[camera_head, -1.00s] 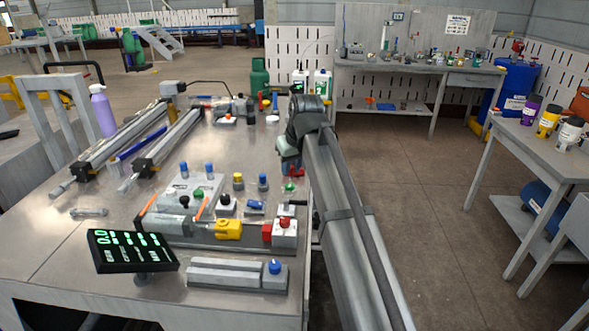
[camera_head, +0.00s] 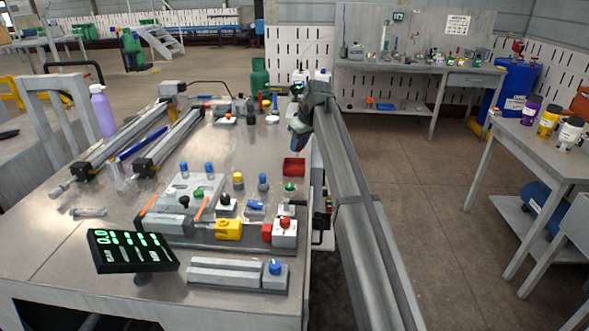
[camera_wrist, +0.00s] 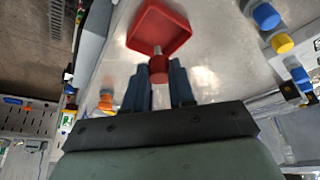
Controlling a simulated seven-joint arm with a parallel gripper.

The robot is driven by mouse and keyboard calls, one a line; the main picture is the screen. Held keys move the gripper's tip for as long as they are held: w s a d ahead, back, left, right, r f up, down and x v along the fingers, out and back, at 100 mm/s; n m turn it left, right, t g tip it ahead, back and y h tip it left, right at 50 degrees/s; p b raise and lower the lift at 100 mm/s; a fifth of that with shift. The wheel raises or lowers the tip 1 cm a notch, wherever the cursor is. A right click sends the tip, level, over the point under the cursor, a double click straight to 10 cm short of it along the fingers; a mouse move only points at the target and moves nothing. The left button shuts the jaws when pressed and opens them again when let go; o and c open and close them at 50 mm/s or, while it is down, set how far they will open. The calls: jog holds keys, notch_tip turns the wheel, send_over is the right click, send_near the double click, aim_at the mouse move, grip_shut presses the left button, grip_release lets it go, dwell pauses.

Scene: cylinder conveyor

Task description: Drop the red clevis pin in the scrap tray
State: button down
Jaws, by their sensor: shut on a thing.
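The scrap tray is a small square red tray (camera_head: 293,168) near the right edge of the steel table in the head view. In the wrist view the red tray (camera_wrist: 155,32) is at the top, beyond my fingertips, and its inside looks empty. My gripper (camera_wrist: 159,72) is shut on the red clevis pin (camera_wrist: 158,74), whose red head is between the two dark fingers. Its grey shank points towards the tray in the picture. In the head view my gripper (camera_head: 298,141) is just behind the tray. The pin cannot be made out there.
A green-topped button (camera_head: 289,187) stands just in front of the tray, with a blue-capped post (camera_head: 263,182) and a yellow-capped post (camera_head: 238,179) to its left. Bottles stand at the table's far end. Bare tabletop lies left of the tray.

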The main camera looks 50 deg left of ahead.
jog(key=shift+f, duration=2.75)
jog(key=c, duration=0.9)
grip_release()
jog(key=shift+o, duration=0.2)
jog(key=v, duration=1.4)
jog(key=shift+a, duration=0.1)
